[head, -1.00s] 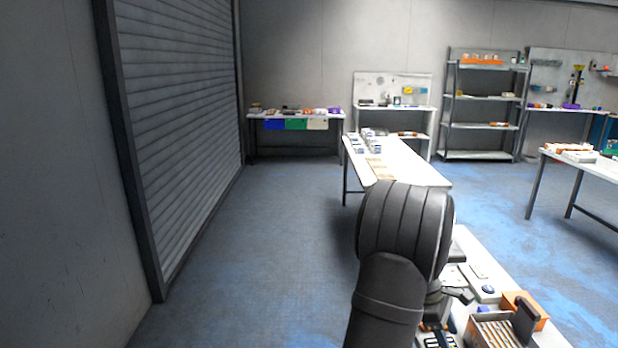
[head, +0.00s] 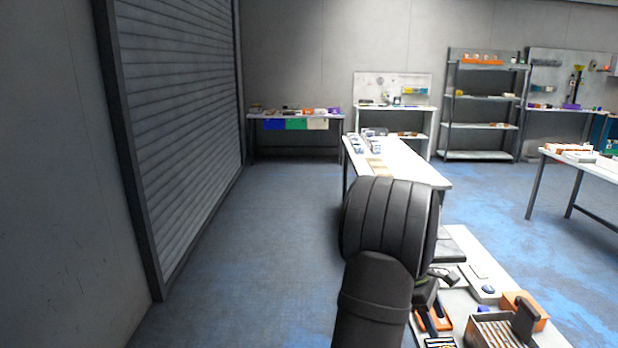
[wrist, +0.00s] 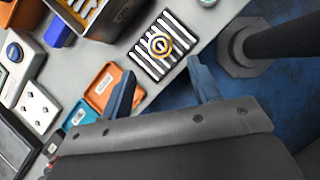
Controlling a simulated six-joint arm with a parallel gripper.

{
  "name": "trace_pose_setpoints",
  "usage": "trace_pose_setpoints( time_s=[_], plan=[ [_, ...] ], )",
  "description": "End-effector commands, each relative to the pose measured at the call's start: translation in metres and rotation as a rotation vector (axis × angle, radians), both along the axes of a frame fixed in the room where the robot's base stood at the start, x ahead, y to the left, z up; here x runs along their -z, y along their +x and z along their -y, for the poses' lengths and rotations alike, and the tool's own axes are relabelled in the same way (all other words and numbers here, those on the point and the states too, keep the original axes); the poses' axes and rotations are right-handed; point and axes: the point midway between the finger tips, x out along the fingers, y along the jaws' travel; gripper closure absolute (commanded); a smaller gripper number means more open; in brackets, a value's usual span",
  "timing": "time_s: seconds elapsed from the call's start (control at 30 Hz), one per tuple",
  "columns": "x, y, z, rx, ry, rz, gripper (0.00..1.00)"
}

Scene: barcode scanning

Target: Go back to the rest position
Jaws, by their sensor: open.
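My gripper (wrist: 160,66) is open in the wrist view, with its two blue fingers spread and nothing between them. It hangs over the edge of a light bench (wrist: 205,35). A black-and-white striped pad (wrist: 146,65) with a yellow-and-dark ring (wrist: 160,45) on it lies beyond the fingertips; I cannot tell the height gap. An orange tray (wrist: 101,88) lies beside the left finger. In the head view my arm's dark links fill the lower middle and largely hide the gripper.
The near bench (head: 470,245) carries a dark box with dividers (head: 490,330), an orange box (head: 525,303) and a small white device (head: 482,287). A dark post (wrist: 240,50) stands beside the bench in the wrist view. Open blue floor (head: 240,270) lies to the left.

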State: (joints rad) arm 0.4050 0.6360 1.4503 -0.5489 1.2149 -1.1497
Motion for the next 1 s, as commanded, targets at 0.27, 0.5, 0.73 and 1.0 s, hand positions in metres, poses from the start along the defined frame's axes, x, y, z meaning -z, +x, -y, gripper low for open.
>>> trace_pose_setpoints(
  time_s=[0.27, 0.5, 0.73, 1.0],
  plan=[
    [0.051, -0.017, 0.024, 0.002, 0.002, -0.004, 0.43],
    [0.043, -0.021, 0.033, 0.0, -0.004, 0.006, 0.43],
    [0.01, -0.044, 0.042, 0.004, -0.002, 0.003, 0.43],
    [-0.017, -0.088, 0.06, 0.003, -0.001, 0.002, 0.43]
  ],
)
